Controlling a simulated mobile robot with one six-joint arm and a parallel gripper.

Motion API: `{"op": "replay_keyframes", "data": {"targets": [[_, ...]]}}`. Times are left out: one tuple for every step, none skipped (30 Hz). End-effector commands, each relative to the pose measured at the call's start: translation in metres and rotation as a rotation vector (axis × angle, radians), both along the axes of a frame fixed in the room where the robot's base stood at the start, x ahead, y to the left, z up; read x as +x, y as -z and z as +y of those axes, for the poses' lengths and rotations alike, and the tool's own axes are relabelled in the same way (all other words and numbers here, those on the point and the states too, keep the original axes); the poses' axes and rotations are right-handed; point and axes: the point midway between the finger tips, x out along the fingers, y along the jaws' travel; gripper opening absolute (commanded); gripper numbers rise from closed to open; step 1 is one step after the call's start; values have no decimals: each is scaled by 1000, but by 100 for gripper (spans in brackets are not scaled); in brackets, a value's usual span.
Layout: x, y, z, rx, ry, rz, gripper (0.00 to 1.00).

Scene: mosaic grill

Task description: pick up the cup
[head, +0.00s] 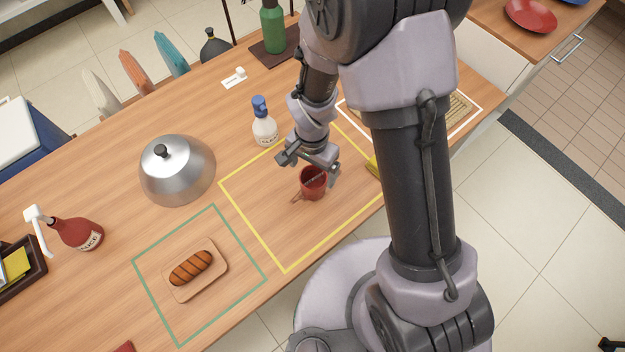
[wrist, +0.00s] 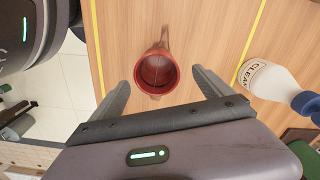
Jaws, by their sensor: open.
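The red cup (head: 313,187) stands upright on the wooden table inside the yellow outline. Its handle points to the lower left in the head view. In the wrist view I look down into the open mouth of the cup (wrist: 157,73), with the handle toward the top of the picture. My gripper (head: 313,168) is open and empty, close above the cup. In the wrist view the gripper's fingers (wrist: 160,78) lie left and right of the cup with a gap on each side. I cannot tell how far the fingertips are above the table.
A white bottle with a blue top (head: 265,127) stands near the gripper, behind the yellow outline. A metal dome (head: 178,172) stands to the left. A sausage (head: 191,267) lies on a small board in the green outline.

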Motion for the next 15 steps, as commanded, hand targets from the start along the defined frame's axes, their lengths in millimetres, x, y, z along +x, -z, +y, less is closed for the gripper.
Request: {"op": "replay_keyframes", "data": {"targets": [[0,9,0,0,1,1,90],[0,11,0,0,0,1,90],[0,14,0,0,0,0,90],[0,16,0,1,0,-1,90],[0,18,0,0,1,0,90],[-1,23,-1,1,1,1,90],[-2,28,-2,0,0,1,90],[-3,34,-2,0,0,1,90],[-5,42,-3,0,0,3,90],[-6,49,-4,0,0,1,90],[-6,55,-4,-1,0,2,90],[-6,62,-4,0,0,1,90],[-6,66,-4,1,-1,1,90],[-5,67,-4,0,0,0,90],[-5,67,-4,0,0,0,90]]}}
